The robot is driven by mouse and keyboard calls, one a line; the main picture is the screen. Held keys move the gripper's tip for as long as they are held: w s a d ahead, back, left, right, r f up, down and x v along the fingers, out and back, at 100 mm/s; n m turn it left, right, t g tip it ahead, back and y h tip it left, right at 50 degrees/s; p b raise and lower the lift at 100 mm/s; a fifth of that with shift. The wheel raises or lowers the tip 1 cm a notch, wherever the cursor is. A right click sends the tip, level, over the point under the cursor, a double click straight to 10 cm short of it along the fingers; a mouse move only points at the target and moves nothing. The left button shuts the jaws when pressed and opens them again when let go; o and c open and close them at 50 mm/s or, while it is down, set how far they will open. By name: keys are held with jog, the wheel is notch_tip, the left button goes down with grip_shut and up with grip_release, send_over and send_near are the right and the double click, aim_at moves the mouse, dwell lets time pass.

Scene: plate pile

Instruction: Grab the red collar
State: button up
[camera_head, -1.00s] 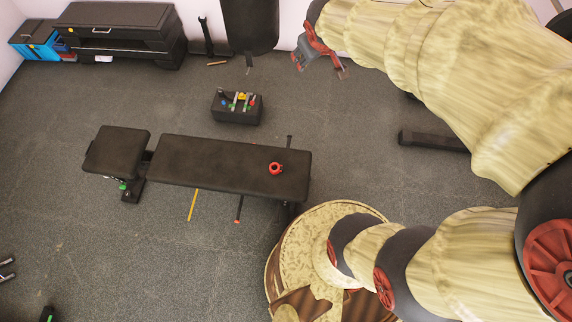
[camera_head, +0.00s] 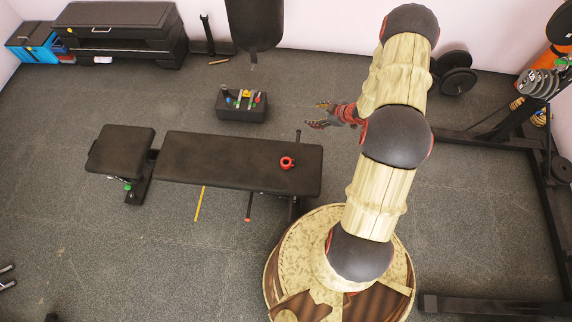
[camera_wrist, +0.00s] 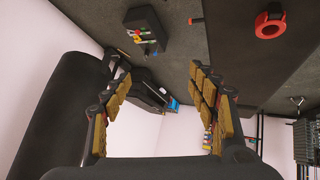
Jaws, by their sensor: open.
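The red collar (camera_head: 287,162) is a small ring lying on the right end of the black bench pad (camera_head: 225,165). In the wrist view the red collar (camera_wrist: 269,22) shows at the top right, on the dark pad. My gripper (camera_head: 318,114) is open and empty, in the air to the right of and above the collar in the head view, with its fingers pointing left. In the wrist view my gripper (camera_wrist: 160,95) has its two padded fingers spread wide, with the collar outside them.
A black box of small coloured items (camera_head: 242,104) stands behind the bench. A black storage chest (camera_head: 115,35) is at the back left. A rack (camera_head: 535,145) with plates is at the right. Open floor lies in front of the bench.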

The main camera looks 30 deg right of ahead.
jog(key=s+a+f+y, duration=0.3)
jog(key=s+a+f, duration=0.15)
jog(key=f, duration=0.45)
jog(key=t+y+b, duration=0.2)
send_near(283, 161)
jog(key=shift+d+r, duration=0.1)
jog(key=shift+d, duration=1)
jog(key=shift+a+y, duration=0.3)
jog(key=shift+y, duration=0.1)
jog(key=b+x, duration=0.1)
jog(key=x, duration=0.2)
jog(key=b+x, duration=0.1)
jog(key=x, duration=0.3)
jog(key=shift+s+a+f, duration=0.1)
jog(key=shift+a+f, duration=0.25)
jog(key=shift+a, duration=0.1)
jog(key=shift+c, duration=1.1)
jog(key=c, duration=1.1)
jog(key=shift+r, duration=0.1)
